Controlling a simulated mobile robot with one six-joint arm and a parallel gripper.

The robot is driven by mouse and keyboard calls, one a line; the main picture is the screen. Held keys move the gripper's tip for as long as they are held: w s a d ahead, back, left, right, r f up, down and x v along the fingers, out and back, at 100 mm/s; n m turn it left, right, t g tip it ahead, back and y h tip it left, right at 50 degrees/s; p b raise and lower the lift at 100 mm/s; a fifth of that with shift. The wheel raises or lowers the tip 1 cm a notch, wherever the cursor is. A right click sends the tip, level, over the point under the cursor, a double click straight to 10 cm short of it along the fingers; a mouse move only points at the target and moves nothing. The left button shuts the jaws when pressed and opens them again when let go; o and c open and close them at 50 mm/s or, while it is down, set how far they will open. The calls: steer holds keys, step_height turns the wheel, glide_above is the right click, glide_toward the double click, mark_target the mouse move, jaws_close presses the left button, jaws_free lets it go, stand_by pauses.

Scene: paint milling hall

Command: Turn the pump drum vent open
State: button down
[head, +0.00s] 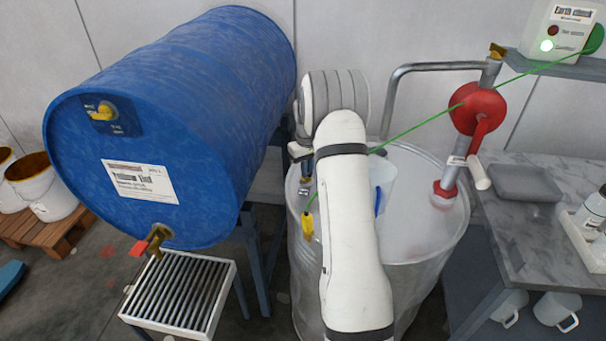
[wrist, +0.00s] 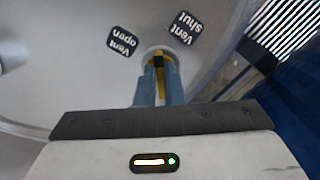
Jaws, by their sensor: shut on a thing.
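The pump drum (head: 420,262) is a pale steel drum standing behind my arm in the head view. In the wrist view its grey top (wrist: 70,85) carries two dark labels, upside down: "Vent open" (wrist: 121,42) at left and "Vent shut" (wrist: 180,28) at right. The yellow vent handle (wrist: 160,58), with a dark middle, sits just below and between them. My gripper (wrist: 158,88) is shut on this handle, its two blue-grey fingers close about it. The fingers hide part of the handle, so I cannot tell which label it points to. My arm hides the vent in the head view.
A red hand pump (head: 478,108) rises from the drum's right side. A green wire (head: 430,118) runs from the earth monitor (head: 563,30) to a yellow clamp (head: 307,225) on the drum's rim. A blue drum (head: 190,110) lies at left above a grating (head: 178,295). A bench (head: 540,230) stands at right.

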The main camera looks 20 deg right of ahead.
steer(key=n, duration=0.2)
steer(key=n+b, duration=0.1)
steer(key=n, duration=0.2)
steer(key=shift+w+d+r+n, duration=0.1)
steer(key=shift+w+r+n, duration=0.05)
steer(key=shift+w+n, duration=0.15)
steer(key=n+b, duration=0.1)
steer(key=n, duration=0.3)
steer(key=shift+w+d+r+n, duration=0.1)
steer(key=shift+n, duration=0.2)
steer(key=c, duration=1.5)
jaws_free()
steer(key=shift+f, duration=0.2)
steer(key=shift+c, duration=0.2)
step_height(320, 180, up, 8)
steer(key=shift+b, duration=0.45)
